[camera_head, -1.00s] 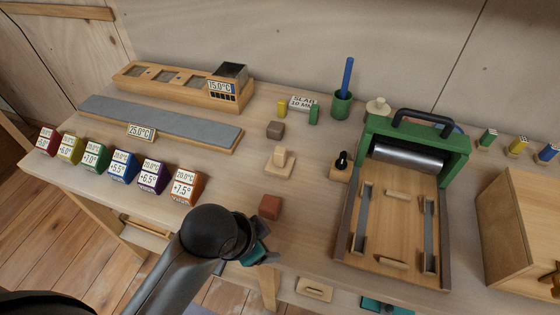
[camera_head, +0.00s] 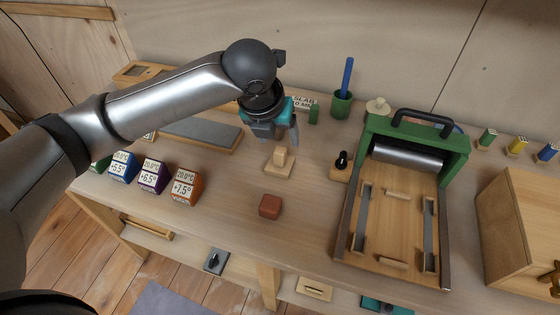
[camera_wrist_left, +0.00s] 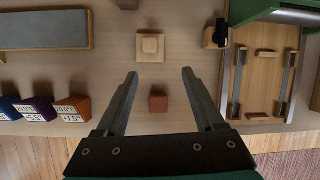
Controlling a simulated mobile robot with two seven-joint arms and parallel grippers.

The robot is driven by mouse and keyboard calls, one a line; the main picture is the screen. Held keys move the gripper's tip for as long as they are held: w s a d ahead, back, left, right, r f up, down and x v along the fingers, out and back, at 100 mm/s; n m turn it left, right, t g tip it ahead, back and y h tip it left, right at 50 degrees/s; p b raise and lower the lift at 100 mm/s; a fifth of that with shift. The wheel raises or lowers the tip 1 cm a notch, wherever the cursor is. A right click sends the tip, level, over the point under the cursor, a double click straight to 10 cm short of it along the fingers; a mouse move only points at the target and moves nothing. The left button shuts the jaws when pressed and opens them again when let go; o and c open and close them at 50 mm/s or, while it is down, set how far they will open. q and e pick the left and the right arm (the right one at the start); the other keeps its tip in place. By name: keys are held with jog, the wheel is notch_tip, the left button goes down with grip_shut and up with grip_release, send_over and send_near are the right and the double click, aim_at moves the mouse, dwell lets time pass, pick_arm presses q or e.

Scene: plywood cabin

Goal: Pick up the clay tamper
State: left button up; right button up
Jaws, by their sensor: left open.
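A pale wooden piece with a square base and a block-shaped grip, which looks like the clay tamper (camera_head: 279,163), stands on the bench. In the left wrist view the tamper (camera_wrist_left: 150,47) is beyond my fingertips, a little left of centre. My left gripper (camera_head: 279,140) is open and empty, above and just behind the tamper in the head view. In the left wrist view its fingers (camera_wrist_left: 160,73) are spread wide, with a red-brown block (camera_wrist_left: 158,103) showing between them. My right gripper is not in view.
The red-brown block (camera_head: 270,206) sits in front of the tamper. A black-knobbed piece (camera_head: 341,165) and a green-framed roller press (camera_head: 440,145) stand to the right. Coloured temperature blocks (camera_head: 152,176) line the left front edge. A green cup (camera_head: 341,104) is behind.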

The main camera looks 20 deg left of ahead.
aim_at(279, 152)
pick_arm(q)
jog(key=shift+m, duration=0.7)
jog(key=b+x, duration=0.1)
jog(key=x, duration=0.2)
jog(key=a+b+x, duration=0.1)
jog(key=x, duration=0.2)
jog(key=w+a+b+x, duration=0.1)
jog(key=x, duration=0.2)
jog(key=shift+w+f, duration=0.15)
jog(key=shift+f, duration=0.05)
jog(key=b+x, duration=0.1)
jog(key=x, duration=0.1)
jog(key=shift+f+b, duration=0.4)
jog(key=shift+x, duration=0.8)
jog(key=shift+w, duration=0.1)
jog(key=c, duration=0.4)
grip_shut()
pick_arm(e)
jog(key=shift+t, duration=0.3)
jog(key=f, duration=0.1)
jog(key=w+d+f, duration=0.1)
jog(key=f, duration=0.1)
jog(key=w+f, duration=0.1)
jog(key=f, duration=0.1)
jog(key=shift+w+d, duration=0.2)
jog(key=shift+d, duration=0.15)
